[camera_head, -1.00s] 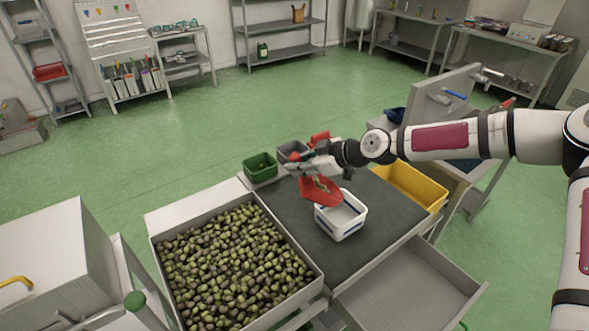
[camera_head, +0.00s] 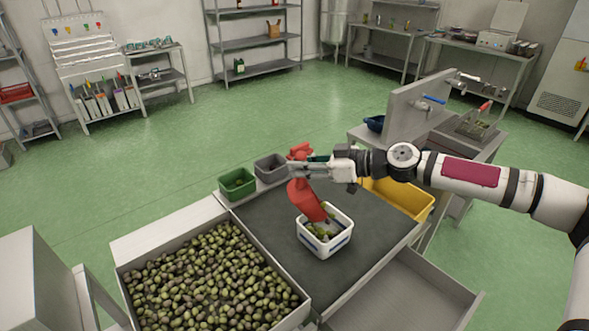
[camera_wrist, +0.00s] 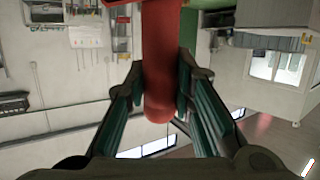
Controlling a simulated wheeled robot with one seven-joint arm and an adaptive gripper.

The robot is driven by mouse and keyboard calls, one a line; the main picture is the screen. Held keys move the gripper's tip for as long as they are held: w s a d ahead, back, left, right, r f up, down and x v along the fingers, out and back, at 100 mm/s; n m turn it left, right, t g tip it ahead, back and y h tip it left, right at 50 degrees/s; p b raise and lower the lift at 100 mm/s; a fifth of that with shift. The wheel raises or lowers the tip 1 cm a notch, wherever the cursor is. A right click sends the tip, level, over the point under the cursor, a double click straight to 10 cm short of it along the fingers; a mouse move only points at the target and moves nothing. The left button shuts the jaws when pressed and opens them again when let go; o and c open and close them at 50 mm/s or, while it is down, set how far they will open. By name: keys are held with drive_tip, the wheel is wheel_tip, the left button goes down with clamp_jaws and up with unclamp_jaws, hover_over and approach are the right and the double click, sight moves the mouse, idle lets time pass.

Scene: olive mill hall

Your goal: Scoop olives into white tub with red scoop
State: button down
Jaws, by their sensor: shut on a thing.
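My gripper (camera_head: 297,170) is shut on the red scoop (camera_head: 306,202); in the wrist view the scoop's red handle (camera_wrist: 160,75) sits between the two fingers. The scoop is tipped steeply, its mouth down over the white tub (camera_head: 337,245). The tub stands on the dark mat and has some green olives (camera_head: 321,232) in it. Whether olives are still in the scoop cannot be seen. A large bin of mixed green and dark olives (camera_head: 210,280) lies to the left of the tub.
A green container (camera_head: 236,184) and a grey container (camera_head: 270,167) stand behind the mat (camera_head: 262,222). A yellow bin (camera_head: 412,199) is at the right. An open empty drawer (camera_head: 410,298) juts out at the front right. A sink unit with a blue-handled tap (camera_head: 433,100) stands behind.

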drive_tip(key=w+d+f+m+t+y+b, duration=0.1)
drive_tip(key=w+d+m+y+b, duration=0.1)
drive_tip(key=d+b, duration=0.4)
drive_tip(key=w+d+f+m+t+y+b, duration=0.1)
drive_tip(key=w+d+m+y+b, duration=0.2)
drive_tip(key=d+y+b, duration=0.2)
drive_tip(key=shift+w+d+f+m+t+b, duration=0.25)
drive_tip(key=shift+d+b, duration=0.95)
drive_tip(key=shift+d, duration=0.6)
